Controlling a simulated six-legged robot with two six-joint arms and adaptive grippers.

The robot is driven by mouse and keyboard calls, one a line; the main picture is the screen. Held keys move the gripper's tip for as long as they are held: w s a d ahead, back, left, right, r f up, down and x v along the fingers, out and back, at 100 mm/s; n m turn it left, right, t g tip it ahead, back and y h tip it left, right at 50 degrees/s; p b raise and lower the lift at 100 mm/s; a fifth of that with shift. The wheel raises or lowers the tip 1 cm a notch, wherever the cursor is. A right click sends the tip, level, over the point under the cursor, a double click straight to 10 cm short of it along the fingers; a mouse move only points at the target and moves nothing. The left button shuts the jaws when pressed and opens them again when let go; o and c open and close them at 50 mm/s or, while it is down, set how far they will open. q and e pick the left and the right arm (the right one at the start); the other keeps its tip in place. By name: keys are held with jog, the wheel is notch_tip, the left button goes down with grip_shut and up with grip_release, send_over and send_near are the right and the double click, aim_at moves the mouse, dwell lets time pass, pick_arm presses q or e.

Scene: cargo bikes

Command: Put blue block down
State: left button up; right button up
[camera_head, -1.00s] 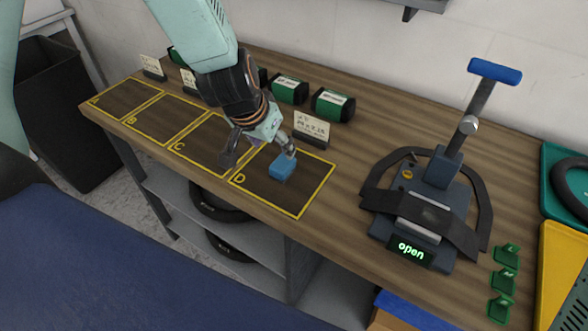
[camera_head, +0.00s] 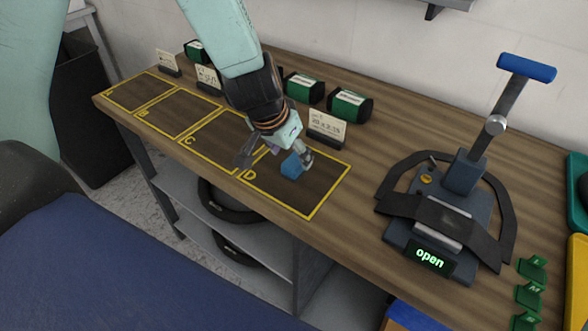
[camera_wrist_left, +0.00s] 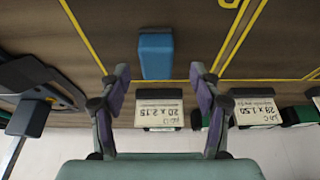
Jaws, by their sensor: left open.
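The blue block (camera_head: 291,165) sits in the yellow-outlined square marked D (camera_head: 310,196) on the wooden bench. It also shows in the left wrist view (camera_wrist_left: 156,56), resting on the wood beyond my fingertips. My left gripper (camera_head: 276,159) is open around or just behind the block. In the left wrist view its two fingers (camera_wrist_left: 160,75) stand wide apart, with nothing held between them. My right gripper is not in view.
Empty squares A, B and C lie left of D. Green boxes (camera_head: 350,105) and label cards (camera_head: 327,125) stand behind the squares. A clamp device (camera_head: 440,215) reading "open" stands to the right, with small green tags (camera_head: 530,294) beside it.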

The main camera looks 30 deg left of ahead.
aim_at(296, 160)
pick_arm(q)
jog(key=shift+w+f+b, duration=0.15)
jog(key=shift+f+b, duration=0.2)
jog(key=shift+f, duration=0.3)
jog(key=shift+w+d+f+b, duration=0.1)
jog(key=shift+d+f+b, duration=0.05)
jog(key=shift+f+b, duration=0.2)
jog(key=shift+w+d+f+b, duration=0.35)
jog(key=shift+w+f+b, duration=0.25)
jog(key=shift+f+b, duration=0.2)
jog(key=shift+s+a+r, duration=0.1)
jog(key=shift+s+a, duration=0.05)
jog(key=shift+a, duration=0.15)
jog(key=shift+c, duration=0.2)
jog(key=shift+d, duration=0.25)
jog(key=c, duration=0.5)
jog(key=shift+a, duration=0.1)
jog(key=shift+c, duration=1.2)
jog(key=shift+a, duration=0.1)
jog(key=c, duration=0.3)
jog(key=shift+c, duration=0.8)
